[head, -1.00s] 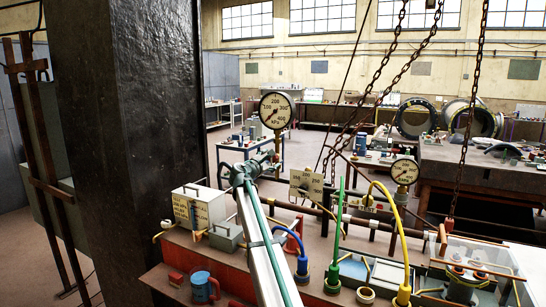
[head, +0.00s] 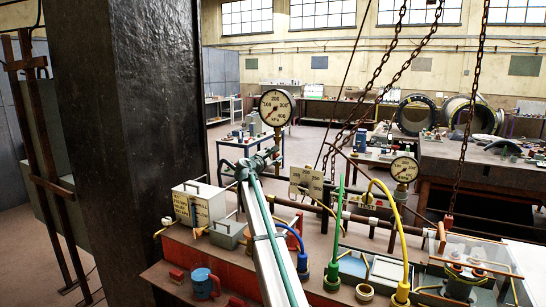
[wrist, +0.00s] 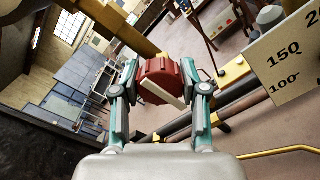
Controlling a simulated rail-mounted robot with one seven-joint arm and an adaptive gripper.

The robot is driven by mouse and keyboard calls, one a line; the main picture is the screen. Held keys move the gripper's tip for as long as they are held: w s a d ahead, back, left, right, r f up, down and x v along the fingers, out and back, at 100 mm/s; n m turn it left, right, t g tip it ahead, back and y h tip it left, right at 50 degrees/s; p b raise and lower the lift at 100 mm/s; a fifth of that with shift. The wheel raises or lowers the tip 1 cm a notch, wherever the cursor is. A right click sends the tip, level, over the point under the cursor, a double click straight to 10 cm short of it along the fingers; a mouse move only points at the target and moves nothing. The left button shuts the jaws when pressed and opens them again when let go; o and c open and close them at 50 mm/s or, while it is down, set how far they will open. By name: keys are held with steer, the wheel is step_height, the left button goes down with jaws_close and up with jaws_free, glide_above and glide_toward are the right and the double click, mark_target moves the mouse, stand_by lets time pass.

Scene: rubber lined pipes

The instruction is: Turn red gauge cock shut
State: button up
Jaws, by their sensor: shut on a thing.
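The red gauge cock (wrist: 156,76) is a round, ribbed red knob with a pale bar across its face, in the middle of the wrist view. The bar lies slanted, down to the right. My gripper (wrist: 163,80) is shut on the knob, one finger on each side. In the head view my gripper (head: 262,161) is at the pipe below the left dial gauge (head: 275,107). The red knob is hidden there behind my gripper and arm.
A second dial gauge (head: 404,169) stands to the right on the pipework. Numbered plates (head: 307,181) stand just right of my gripper. A white box (head: 198,204) is at left. Yellow, green and blue hoses rise from the bench, and chains (head: 465,110) hang at right.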

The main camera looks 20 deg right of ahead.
steer(key=shift+f+m+b, duration=0.15)
steer(key=shift+m+b, duration=0.15)
steer(key=shift+b, duration=0.3)
steer(key=m+b, duration=0.1)
steer(key=b, duration=0.1)
steer(key=m+b, duration=0.2)
steer(key=b, duration=0.1)
steer(key=shift+f+b, duration=0.25)
steer(key=shift+b, duration=0.05)
steer(key=m+b, duration=0.4)
steer(key=b, duration=0.2)
steer(key=shift+m, duration=0.4)
steer(key=m+b, duration=0.5)
steer(key=b, duration=0.2)
steer(key=m+b, duration=0.2)
steer(key=m, duration=0.1)
steer(key=m+b, duration=0.1)
steer(key=b, duration=0.1)
steer(key=shift+r, duration=0.25)
steer(key=shift+m, duration=0.4)
steer(key=o, duration=1.1)
steer(key=shift+o, duration=0.2)
steer(key=shift+a, duration=0.1)
